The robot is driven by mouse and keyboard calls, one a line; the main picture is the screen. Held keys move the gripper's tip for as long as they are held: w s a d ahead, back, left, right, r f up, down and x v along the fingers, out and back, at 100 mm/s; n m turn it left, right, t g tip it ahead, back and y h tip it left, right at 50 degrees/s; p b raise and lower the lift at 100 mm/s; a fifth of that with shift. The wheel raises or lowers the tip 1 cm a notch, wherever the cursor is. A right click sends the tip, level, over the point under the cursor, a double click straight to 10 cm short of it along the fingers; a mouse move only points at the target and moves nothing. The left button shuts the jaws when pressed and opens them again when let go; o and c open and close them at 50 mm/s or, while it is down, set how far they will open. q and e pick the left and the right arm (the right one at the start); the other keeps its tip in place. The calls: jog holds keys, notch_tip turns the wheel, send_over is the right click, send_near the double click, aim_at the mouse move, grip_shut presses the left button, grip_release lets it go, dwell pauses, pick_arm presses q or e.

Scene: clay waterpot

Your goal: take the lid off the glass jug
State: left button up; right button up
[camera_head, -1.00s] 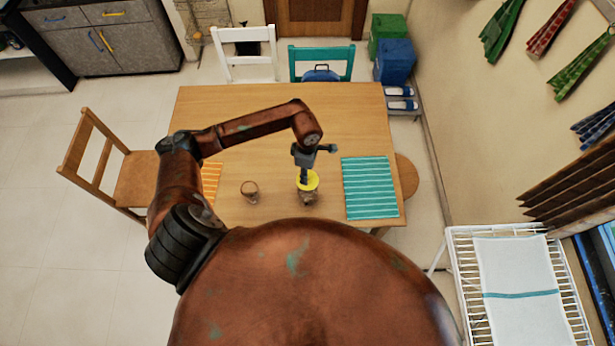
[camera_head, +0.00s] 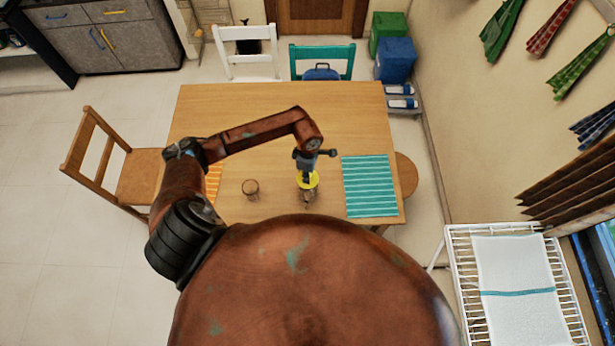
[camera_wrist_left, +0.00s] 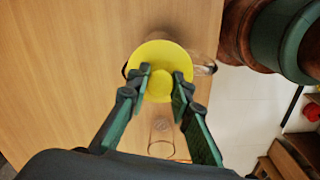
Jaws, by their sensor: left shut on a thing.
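The round yellow lid (camera_head: 313,181) is over the glass jug (camera_head: 309,197) near the table's front edge. In the left wrist view the lid (camera_wrist_left: 146,54) covers most of the jug, and part of the jug's clear glass (camera_wrist_left: 203,68) shows at its right. My left gripper (camera_head: 306,175) points down at the lid. In the left wrist view its fingers (camera_wrist_left: 162,82) are shut on the lid's small yellow knob. I cannot tell whether there is a gap between lid and jug. My right gripper is not in view.
A clear drinking glass (camera_head: 251,189) stands left of the jug. A teal striped mat (camera_head: 369,187) lies to the right and an orange striped mat (camera_head: 213,183) to the left, partly hidden by my arm. The back of the wooden table (camera_head: 240,105) is clear.

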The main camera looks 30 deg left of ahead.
pick_arm(q)
grip_shut()
